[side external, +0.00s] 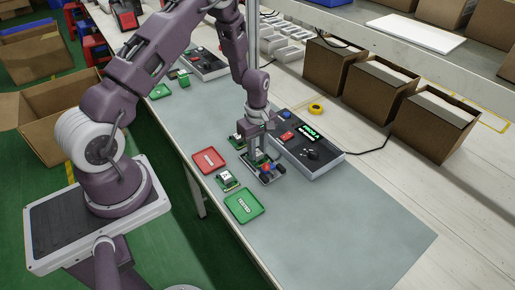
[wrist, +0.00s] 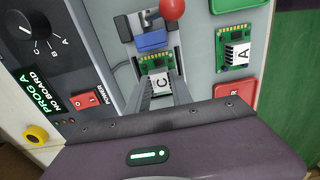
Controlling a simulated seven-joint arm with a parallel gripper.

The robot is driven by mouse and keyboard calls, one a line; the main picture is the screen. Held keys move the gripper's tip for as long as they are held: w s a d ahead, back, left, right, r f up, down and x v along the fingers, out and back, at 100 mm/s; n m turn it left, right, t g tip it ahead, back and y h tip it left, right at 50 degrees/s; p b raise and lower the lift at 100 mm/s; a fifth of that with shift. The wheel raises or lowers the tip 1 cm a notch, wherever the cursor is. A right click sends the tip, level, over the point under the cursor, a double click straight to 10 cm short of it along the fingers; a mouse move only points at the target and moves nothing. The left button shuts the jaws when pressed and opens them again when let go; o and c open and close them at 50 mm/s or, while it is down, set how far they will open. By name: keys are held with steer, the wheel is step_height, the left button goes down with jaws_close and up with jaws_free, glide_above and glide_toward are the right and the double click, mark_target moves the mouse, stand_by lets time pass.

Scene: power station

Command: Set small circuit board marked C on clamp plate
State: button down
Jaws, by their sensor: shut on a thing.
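The clamp, with a red ball handle (wrist: 172,8) and a blue block (wrist: 151,40), is just beyond the board's green edge in the wrist view. The clamp plate is mostly hidden under the board and fingers. I cannot tell whether the board touches the plate.
Board A (side external: 228,179) lies between a red tray (side external: 209,160) and a green tray (side external: 244,205). Another board (side external: 237,141) lies behind the gripper. The programmer box (side external: 316,158), reading "PROG A NO BOARD", stands close right. The mat's front right is clear.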

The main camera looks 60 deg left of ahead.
steer(key=shift+f, duration=0.15)
steer(key=c, duration=1.1)
jaws_free()
steer(key=shift+o, duration=0.2)
step_height(320, 180, up, 7)
steer(key=shift+f, duration=0.1)
steer(key=s+d+r+m+t, duration=0.1)
steer(key=s+d+r+m, duration=0.2)
steer(key=r, duration=0.7)
steer(key=s+d+r+m+t, duration=0.15)
steer(key=d+r+m, duration=0.25)
steer(key=r, duration=0.5)
steer(key=s+d+r+m+t, duration=0.1)
steer(key=s+r+m, duration=0.3)
steer(key=s, duration=0.5)
steer(key=s+d+r+m+t, duration=0.2)
steer(key=s+d+r+m, duration=0.2)
steer(key=s+m, duration=0.3)
steer(key=s+r, duration=0.1)
steer(key=s, duration=0.2)
